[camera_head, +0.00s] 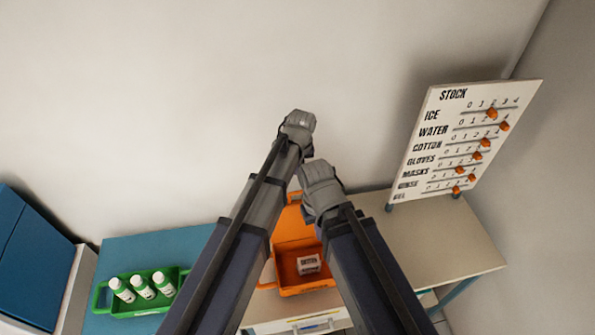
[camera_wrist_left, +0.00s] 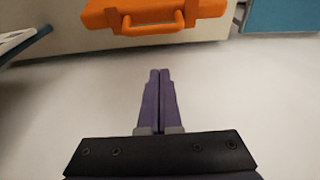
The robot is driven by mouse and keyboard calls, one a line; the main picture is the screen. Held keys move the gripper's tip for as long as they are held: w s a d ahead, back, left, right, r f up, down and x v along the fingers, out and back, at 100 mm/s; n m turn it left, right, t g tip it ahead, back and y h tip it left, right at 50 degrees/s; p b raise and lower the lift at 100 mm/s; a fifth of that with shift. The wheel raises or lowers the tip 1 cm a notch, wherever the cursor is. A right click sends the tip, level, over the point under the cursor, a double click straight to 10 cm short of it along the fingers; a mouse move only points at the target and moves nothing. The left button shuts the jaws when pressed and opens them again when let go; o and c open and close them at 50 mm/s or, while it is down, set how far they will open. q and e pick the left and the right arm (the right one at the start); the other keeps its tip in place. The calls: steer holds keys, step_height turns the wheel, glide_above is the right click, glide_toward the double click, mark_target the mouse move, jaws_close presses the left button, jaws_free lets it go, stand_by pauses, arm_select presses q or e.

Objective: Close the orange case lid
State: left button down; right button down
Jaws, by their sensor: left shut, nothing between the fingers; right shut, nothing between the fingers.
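The orange case (camera_head: 306,290) stands open on the pale table, its inside showing between my two forearms. Part of its lid (camera_head: 294,197) stands up at the back, mostly hidden by my arms and right gripper. A white labelled pack (camera_head: 309,264) lies inside the case. My left gripper (camera_head: 300,121) is shut and empty, above and beyond the lid in the picture. My right gripper (camera_head: 318,180) is shut and empty, just lower and right, overlapping the lid; I cannot tell whether it touches. In the left wrist view, orange case parts with a handle (camera_wrist_left: 152,24) show beyond the shut fingers (camera_wrist_left: 160,75).
A green tray (camera_head: 141,312) with several white bottles stands on a blue surface at left. A white stock board (camera_head: 462,140) with orange sliders stands at right. The tabletop (camera_head: 440,235) right of the case is clear. A wall rises behind.

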arm_select(q)
steer(key=b+x, duration=0.8)
steer(key=x, duration=0.1)
steer(key=s, duration=0.1)
steer(key=s+r+p, duration=0.2)
steer(key=shift+s+d+r, duration=0.15)
steer(key=shift+s+d, duration=0.2)
steer(key=shift+a, duration=0.1)
